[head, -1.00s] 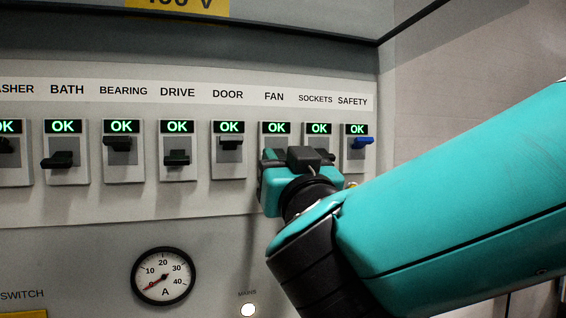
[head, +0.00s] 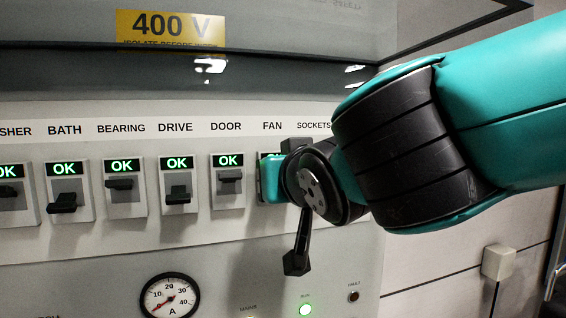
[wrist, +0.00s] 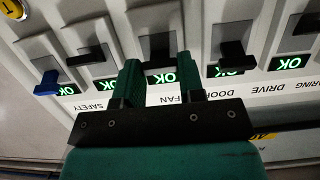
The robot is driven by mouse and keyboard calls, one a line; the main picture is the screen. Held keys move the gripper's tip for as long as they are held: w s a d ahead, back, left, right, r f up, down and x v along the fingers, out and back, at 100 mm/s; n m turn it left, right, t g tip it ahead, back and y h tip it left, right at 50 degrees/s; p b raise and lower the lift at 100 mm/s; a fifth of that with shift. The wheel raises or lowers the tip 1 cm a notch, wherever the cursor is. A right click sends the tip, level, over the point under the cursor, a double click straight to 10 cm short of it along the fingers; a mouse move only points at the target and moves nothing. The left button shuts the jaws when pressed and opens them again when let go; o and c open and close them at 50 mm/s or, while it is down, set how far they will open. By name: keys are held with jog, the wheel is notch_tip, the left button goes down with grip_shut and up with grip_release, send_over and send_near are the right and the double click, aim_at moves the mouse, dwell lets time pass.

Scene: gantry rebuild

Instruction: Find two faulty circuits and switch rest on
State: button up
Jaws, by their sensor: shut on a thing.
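A row of labelled breakers shows OK on every readable display. In the head view the BATH switch (head: 64,202) and DRIVE switch (head: 179,193) have levers low; the BEARING switch (head: 120,184) and DOOR switch (head: 230,177) have levers high. My gripper (head: 275,178) is at the FAN switch, mostly covered by my arm. In the wrist view, upside down, my gripper (wrist: 160,72) has its fingers on either side of the FAN switch's dark lever (wrist: 158,45), shut on it. The SAFETY switch's blue lever (wrist: 47,84) sits near its display. SOCKETS and SAFETY are hidden in the head view.
Below the row is an ammeter (head: 169,297) with its needle at the low end. A yellow 400 V sign (head: 170,28) is above. A white box (head: 498,262) is on the right wall.

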jog(key=shift+w+a+r+g+h+p, duration=0.15)
jog(key=shift+r+g+p, duration=0.15)
jog(key=shift+g+p, duration=0.35)
jog(key=shift+w+d+r+g+h+p, duration=0.1)
jog(key=shift+r+g+h+p, duration=0.15)
jog(key=shift+g+p, duration=0.4)
jog(key=shift+w+a+r+g+h+p, duration=0.1)
jog(key=shift+r+g+p, duration=0.35)
jog(key=shift+p, duration=0.3)
jog(key=shift+f, duration=0.15)
jog(key=o, duration=0.9)
jog(key=shift+o, duration=0.2)
jog(key=shift+s, duration=0.1)
jog(key=b+v, duration=0.4)
jog(key=v, duration=1.3)
jog(key=shift+r+b, duration=0.35)
jog(key=shift+b, duration=0.05)
